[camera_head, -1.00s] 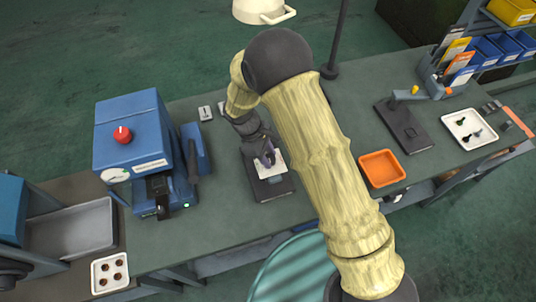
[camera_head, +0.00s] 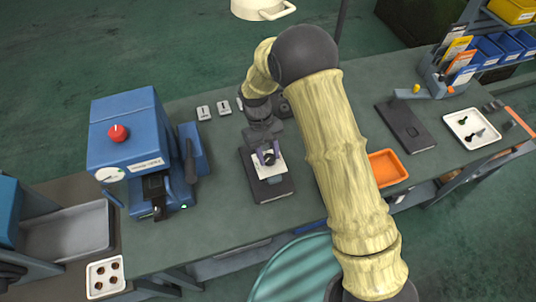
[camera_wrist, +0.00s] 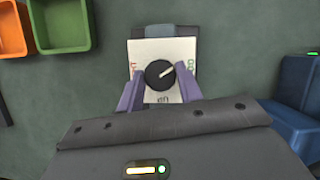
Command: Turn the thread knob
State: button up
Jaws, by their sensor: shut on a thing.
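A round black knob with a white pointer line (camera_wrist: 160,72) stands on a white square dial plate (camera_wrist: 178,49) with coloured printing. The pointer aims to the upper right in the wrist view. The plate sits on a dark box (camera_head: 276,191) on the bench in the head view. My gripper (camera_wrist: 160,84), with purple fingers, is shut on the knob, one finger on each side. In the head view my gripper (camera_head: 267,157) is over the plate and hides most of the knob.
A blue machine with a red knob (camera_head: 118,133) stands to the left. An orange bin (camera_head: 388,168) lies to the right, partly behind my arm. A dark device (camera_head: 405,126) and a white tray (camera_head: 470,128) are farther right.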

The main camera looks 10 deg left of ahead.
jog(key=m+y, duration=0.1)
jog(key=m, duration=0.4)
jog(key=shift+w+r+g+y+b, duration=0.1)
jog(key=shift+w+g+y+b, duration=0.05)
jog(key=shift+g+y+b, duration=0.25)
jog(key=o, duration=1)
jog(key=shift+d, duration=0.1)
jog(key=b+v, duration=0.3)
jog(key=v, duration=1.4)
jog(key=shift+w+r+b, duration=0.1)
jog(key=shift+r+b, duration=0.05)
jog(key=shift+b, duration=0.15)
